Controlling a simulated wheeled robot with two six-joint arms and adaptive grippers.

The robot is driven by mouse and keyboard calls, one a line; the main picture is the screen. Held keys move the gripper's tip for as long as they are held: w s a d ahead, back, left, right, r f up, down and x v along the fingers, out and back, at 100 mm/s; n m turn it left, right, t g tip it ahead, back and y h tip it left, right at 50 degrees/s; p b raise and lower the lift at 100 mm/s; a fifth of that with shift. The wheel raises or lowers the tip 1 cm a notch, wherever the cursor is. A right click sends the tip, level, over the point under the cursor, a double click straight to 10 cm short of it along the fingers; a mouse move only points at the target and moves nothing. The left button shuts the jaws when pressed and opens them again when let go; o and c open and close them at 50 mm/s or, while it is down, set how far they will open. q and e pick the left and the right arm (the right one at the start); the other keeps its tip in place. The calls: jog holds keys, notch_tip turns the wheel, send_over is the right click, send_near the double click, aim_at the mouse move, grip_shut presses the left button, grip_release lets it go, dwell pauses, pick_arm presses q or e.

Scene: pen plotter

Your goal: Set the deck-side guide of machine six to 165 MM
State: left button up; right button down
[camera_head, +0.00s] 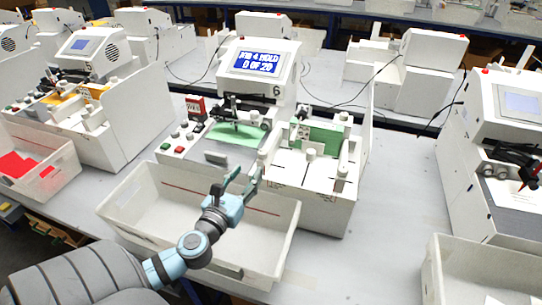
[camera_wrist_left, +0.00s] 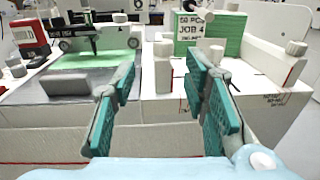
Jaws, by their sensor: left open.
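Machine six (camera_head: 277,90) stands in the middle of the head view, its screen (camera_head: 254,62) reading "JOB 4 HOLD 0 OF 20". A green sheet (camera_head: 236,134) lies on its deck under the pen carriage (camera_head: 240,104). Right of the deck is a white feed bay with a green card stack (camera_head: 318,136), labelled "50 PCS JOB 4" in the left wrist view (camera_wrist_left: 218,32). White posts and a knobbed side wall (camera_wrist_left: 275,58) stand around the bay. I cannot tell which is the deck-side guide or read its scale. My left gripper (camera_head: 243,180) is open and empty in front of the bay, touching nothing visible.
A white bin (camera_head: 140,232) sits in front of machine six, below my left gripper. A control panel with coloured buttons (camera_head: 180,136) is left of the deck. Other machines stand left and right. Bare table (camera_head: 400,190) lies to the right.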

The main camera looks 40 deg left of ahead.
aim_at(269, 151)
pick_arm(q)
jog(key=f+x, duration=0.1)
jog(key=x, duration=0.4)
jog(key=f+b+x, duration=0.1)
jog(key=x, duration=0.4)
jog(key=f+x, duration=0.1)
jog(key=x, duration=0.4)
jog(key=shift+w+d+f, duration=0.1)
jog(key=shift+w+f, duration=0.1)
pick_arm(e)
jog(key=shift+w+f, duration=0.2)
jog(key=shift+f, duration=0.95)
pick_arm(q)
jog(key=shift+s, duration=0.1)
grip_shut()
